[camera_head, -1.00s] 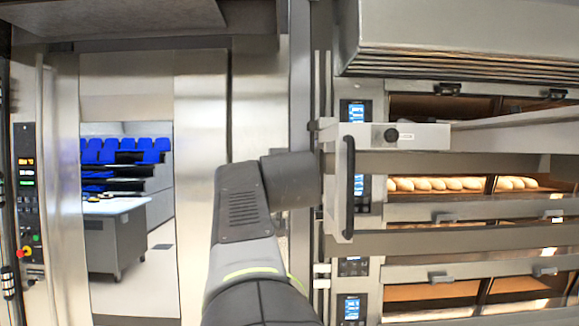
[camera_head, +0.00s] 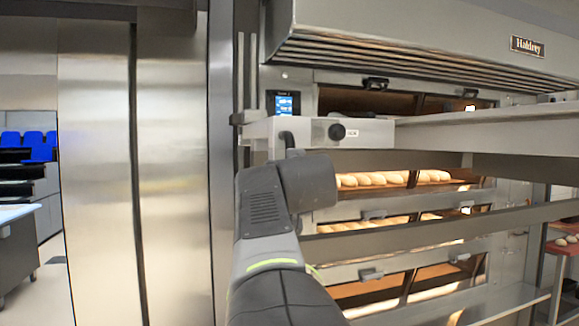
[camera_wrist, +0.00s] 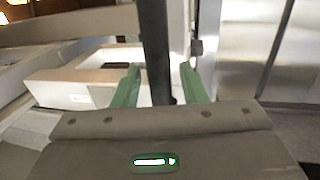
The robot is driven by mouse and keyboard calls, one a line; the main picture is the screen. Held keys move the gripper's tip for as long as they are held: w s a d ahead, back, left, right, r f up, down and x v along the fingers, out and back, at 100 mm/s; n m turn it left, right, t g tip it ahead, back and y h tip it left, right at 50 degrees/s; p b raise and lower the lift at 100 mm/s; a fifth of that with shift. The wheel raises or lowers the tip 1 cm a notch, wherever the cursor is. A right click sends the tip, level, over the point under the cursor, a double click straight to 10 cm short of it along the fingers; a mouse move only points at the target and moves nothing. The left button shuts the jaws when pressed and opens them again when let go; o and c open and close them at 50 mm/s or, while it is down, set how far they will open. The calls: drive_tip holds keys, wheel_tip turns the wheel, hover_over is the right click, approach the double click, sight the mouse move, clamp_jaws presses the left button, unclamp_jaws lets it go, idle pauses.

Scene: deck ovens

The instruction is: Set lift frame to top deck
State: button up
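The lift frame (camera_head: 375,133) is a pale metal frame with a black knob, in front of the oven stack in the head view. Its upper beam lies just below the top deck's opening (camera_head: 345,101). The top of its black handle (camera_head: 287,138) shows; the rest is hidden behind my arm. In the wrist view a dark upright bar (camera_wrist: 156,45), apparently that handle, stands between the green fingers of my gripper (camera_wrist: 162,82). Gaps show on both sides of the bar, so my gripper is open around it. My gripper is hidden in the head view.
Lower decks hold loaves (camera_head: 375,180) behind glass. A slatted hood (camera_head: 400,45) overhangs the ovens. Steel doors (camera_head: 170,170) stand at left, with a worktable (camera_head: 18,245) beyond. A rack with bread (camera_head: 562,240) stands at far right.

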drive_tip(key=shift+r, duration=0.1)
drive_tip(key=shift+c, duration=0.9)
clamp_jaws()
drive_tip(key=shift+r, duration=0.8)
drive_tip(key=shift+o, duration=0.7)
unclamp_jaws()
drive_tip(key=shift+o, duration=0.2)
drive_tip(key=shift+f, duration=0.1)
drive_tip(key=shift+f, duration=0.1)
